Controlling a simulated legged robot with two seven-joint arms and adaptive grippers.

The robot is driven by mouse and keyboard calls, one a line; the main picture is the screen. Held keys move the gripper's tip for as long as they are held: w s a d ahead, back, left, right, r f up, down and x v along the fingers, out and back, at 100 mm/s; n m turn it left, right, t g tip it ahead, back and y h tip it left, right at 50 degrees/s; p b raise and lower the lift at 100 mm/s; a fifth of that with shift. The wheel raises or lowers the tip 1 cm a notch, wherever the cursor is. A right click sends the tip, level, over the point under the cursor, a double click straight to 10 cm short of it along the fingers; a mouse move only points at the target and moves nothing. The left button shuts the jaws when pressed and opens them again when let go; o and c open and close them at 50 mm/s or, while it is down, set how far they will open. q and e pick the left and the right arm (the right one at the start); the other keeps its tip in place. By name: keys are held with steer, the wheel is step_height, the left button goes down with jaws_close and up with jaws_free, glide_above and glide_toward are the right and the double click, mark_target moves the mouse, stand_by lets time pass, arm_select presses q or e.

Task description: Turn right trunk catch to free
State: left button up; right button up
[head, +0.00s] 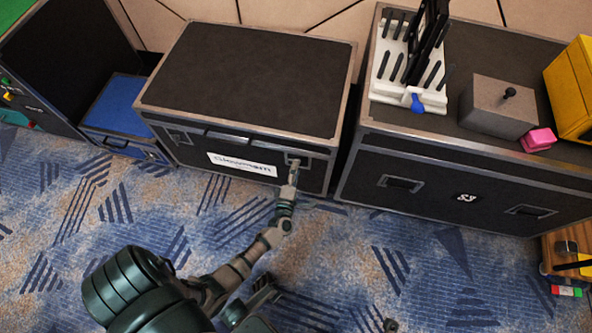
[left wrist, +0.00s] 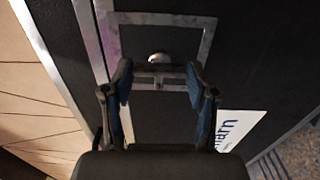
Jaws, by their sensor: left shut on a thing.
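The black trunk (head: 245,85) with metal edges stands against the wall, its lid down. Its right trunk catch (head: 299,155) sits in a metal-framed recess on the front, right of the white label. My left gripper (head: 294,168) reaches this catch from the front. In the left wrist view my left gripper (left wrist: 158,82) has a finger on either side of the catch (left wrist: 158,72), a small metal piece with a crossbar, and is shut on it. The fingers partly hide the catch. I cannot tell its exact turn.
A second black case (head: 460,180) stands close on the right, bearing a white tool rack (head: 405,75), a grey box (head: 497,107) and a pink block (head: 538,140). A blue box (head: 112,105) stands left of the trunk. The carpet (head: 340,260) in front is mostly free.

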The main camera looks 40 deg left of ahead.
arm_select(q)
steer(key=shift+s+a+f, duration=0.15)
steer(key=shift+f, duration=0.05)
steer(key=o, duration=0.9)
steer(key=shift+o, duration=1.3)
steer(key=v, duration=1.2)
steer(key=shift+f, duration=0.1)
